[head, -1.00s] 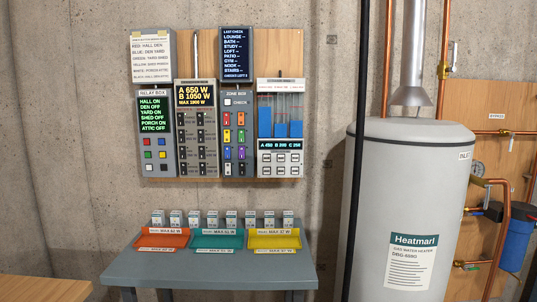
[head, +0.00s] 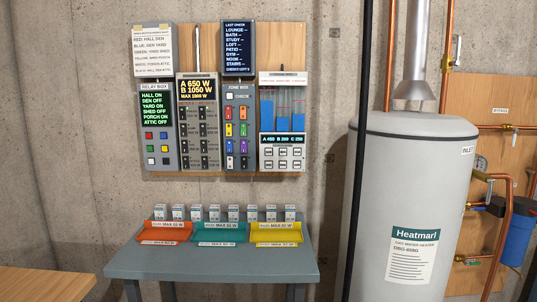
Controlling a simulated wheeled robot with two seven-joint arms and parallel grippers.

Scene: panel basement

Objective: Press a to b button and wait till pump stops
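The pump unit is the rightmost box (head: 283,82) on the wall panel. It has three upright columns with blue levels (head: 267,115); the left level stands highest. Below them is a dark display (head: 282,139) with A, B and C values, too small to read surely. Under it are two rows of pale buttons (head: 283,152). Their labels are too small to read, so I cannot tell which is A to B. None looks visibly pressed. Neither of my grippers is in view.
The board also holds a relay box (head: 157,120), a switch unit (head: 198,120) and a zone box (head: 238,120). A grey table (head: 210,272) with orange, teal and yellow trays stands below. A water heater (head: 408,200) stands right, behind a dark vertical pipe.

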